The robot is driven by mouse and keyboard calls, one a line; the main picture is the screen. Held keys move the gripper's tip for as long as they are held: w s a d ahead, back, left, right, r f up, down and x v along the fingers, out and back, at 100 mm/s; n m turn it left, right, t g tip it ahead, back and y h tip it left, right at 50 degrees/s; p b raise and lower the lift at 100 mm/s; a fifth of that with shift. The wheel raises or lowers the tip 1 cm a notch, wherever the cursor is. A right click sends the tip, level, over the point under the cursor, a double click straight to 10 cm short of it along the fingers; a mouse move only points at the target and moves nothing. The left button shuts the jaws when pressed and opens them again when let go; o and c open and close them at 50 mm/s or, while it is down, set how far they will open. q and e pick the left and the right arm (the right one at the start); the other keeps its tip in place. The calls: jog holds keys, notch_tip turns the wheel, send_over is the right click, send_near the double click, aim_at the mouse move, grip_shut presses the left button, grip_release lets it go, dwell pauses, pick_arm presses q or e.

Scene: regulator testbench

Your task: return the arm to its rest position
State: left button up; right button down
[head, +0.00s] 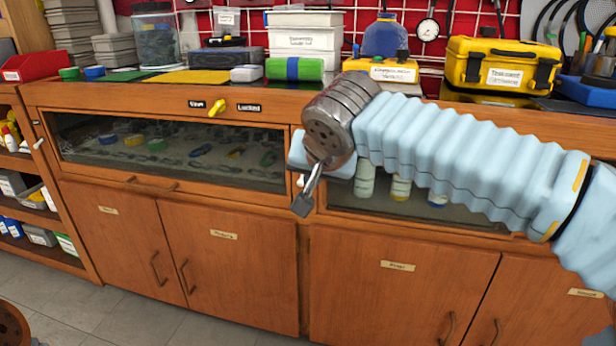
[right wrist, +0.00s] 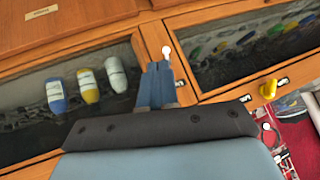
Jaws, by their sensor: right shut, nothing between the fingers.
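My right arm, in a pale blue ribbed sleeve, reaches in from the right in the head view. Its gripper (head: 303,205) points down and is shut and empty, in front of the post between the two glass-fronted compartments of the wooden bench. In the right wrist view the shut fingers (right wrist: 157,68) show close together with nothing between them. They appear close to a small white knob (right wrist: 166,50); I cannot tell whether they touch it. My left gripper is not in view.
The wooden bench (head: 255,262) has closed lower doors. A yellow turn handle (head: 216,108) sits between two labels above the left glass panel (head: 170,150). Bottles (right wrist: 88,86) stand behind the right glass. Boxes and a yellow case (head: 503,64) crowd the top. Open floor (head: 140,318) lies in front.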

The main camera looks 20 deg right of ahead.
dwell(0.4)
jog(key=w+a+f+n+g+y+p, duration=0.15)
jog(key=a+f, duration=0.25)
jog(key=f, duration=0.9)
jog(key=w+a+f+n+g+y+p, duration=0.1)
jog(key=a+f+n+g+y+p, duration=0.2)
jog(key=f, duration=1)
jog(key=s+f+g+p, duration=0.3)
jog(key=s+f+p, duration=0.1)
jog(key=s+f, duration=1.5)
notch_tip(320, 180, down, 4)
jog(key=shift+s+d+m, duration=0.25)
jog(key=shift+s+m, duration=0.15)
jog(key=shift+m, duration=0.05)
jog(key=shift+d, duration=0.1)
